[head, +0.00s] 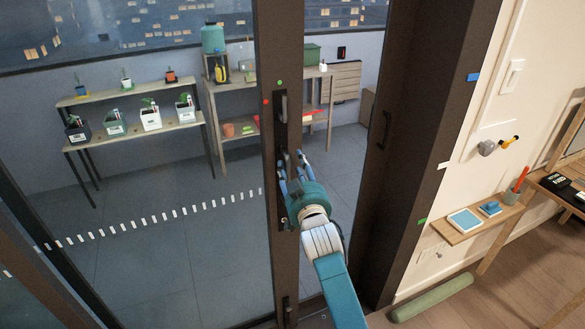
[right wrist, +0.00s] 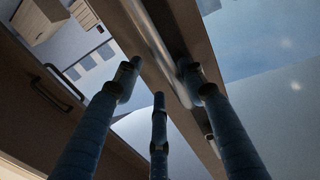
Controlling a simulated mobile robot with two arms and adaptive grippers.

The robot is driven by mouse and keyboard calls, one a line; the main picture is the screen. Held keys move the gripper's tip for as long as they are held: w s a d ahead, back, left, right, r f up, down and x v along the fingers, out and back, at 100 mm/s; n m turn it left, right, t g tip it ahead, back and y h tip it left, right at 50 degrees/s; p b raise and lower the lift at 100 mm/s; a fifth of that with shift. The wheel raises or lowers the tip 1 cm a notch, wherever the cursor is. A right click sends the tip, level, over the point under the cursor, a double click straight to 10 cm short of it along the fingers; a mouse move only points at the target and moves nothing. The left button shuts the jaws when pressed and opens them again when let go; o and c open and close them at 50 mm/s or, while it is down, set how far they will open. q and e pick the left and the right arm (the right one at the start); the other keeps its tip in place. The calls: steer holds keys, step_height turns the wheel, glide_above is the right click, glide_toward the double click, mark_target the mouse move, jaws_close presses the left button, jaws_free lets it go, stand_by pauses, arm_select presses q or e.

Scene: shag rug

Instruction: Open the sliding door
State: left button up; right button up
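The sliding door has tall glass panes and a dark brown upright (head: 290,60) in the head view. A dark vertical handle (head: 283,108) sits on this upright. My right gripper (head: 291,165) is in front of the upright, just below that handle. In the right wrist view its blue fingers (right wrist: 158,80) are spread apart. A pale metal bar (right wrist: 150,40) runs between the upper fingers along the brown upright; I cannot tell whether they touch it. The gripper's palm and the upright's lower part overlap in the head view. My left gripper is out of view.
A second dark handle (head: 384,130) is on the wide brown post at the right. A small wall shelf (head: 465,233) and a green roll (head: 432,297) on the floor are further right. Shelves with potted plants (head: 150,118) stand behind the glass.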

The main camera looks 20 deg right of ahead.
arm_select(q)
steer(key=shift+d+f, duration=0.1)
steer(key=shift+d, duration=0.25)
arm_select(e)
steer(key=shift+s+f, duration=0.1)
steer(key=shift+f, duration=0.1)
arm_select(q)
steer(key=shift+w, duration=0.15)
arm_select(e)
steer(key=shift+d+f, duration=0.1)
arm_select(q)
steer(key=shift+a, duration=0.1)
arm_select(e)
steer(key=s+a, duration=0.1)
steer(key=s, duration=1.1)
steer(key=shift+a, duration=0.35)
steer(key=shift+r, duration=0.2)
steer(key=shift+c, duration=0.2)
